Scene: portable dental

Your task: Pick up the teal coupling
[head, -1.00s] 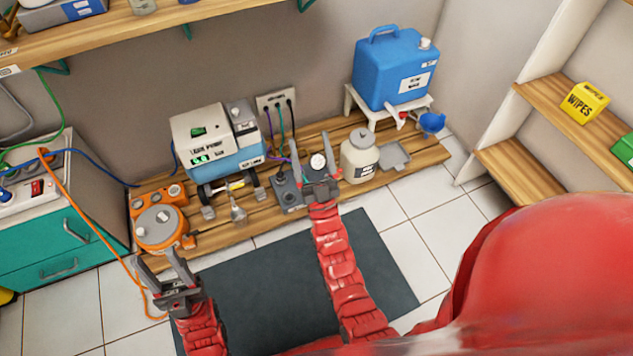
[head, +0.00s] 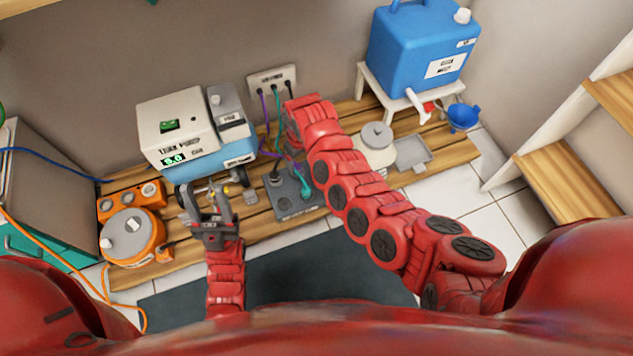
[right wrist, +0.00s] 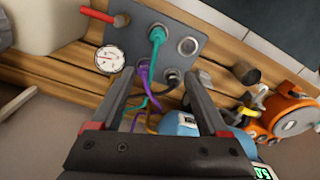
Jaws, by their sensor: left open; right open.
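The teal coupling (head: 305,188) is on a grey panel (head: 292,212) on the low wooden bench, right of the pump. In the right wrist view the coupling (right wrist: 157,36) stands in the panel with a teal hose at it. My right gripper (right wrist: 153,84) is open and empty, its fingers pointing toward the panel; the coupling lies beyond the fingertips, apart from them. In the head view my right wrist hides its fingers. My left gripper (head: 204,194) is open in front of the pump.
The pump (head: 190,130) stands left of the panel, with an orange device (head: 132,238) further left. A purple hose (right wrist: 143,72), a black connector (right wrist: 172,80) and a gauge (right wrist: 109,59) crowd the coupling. A cream jar (head: 375,145) and blue jug (head: 420,50) stand right.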

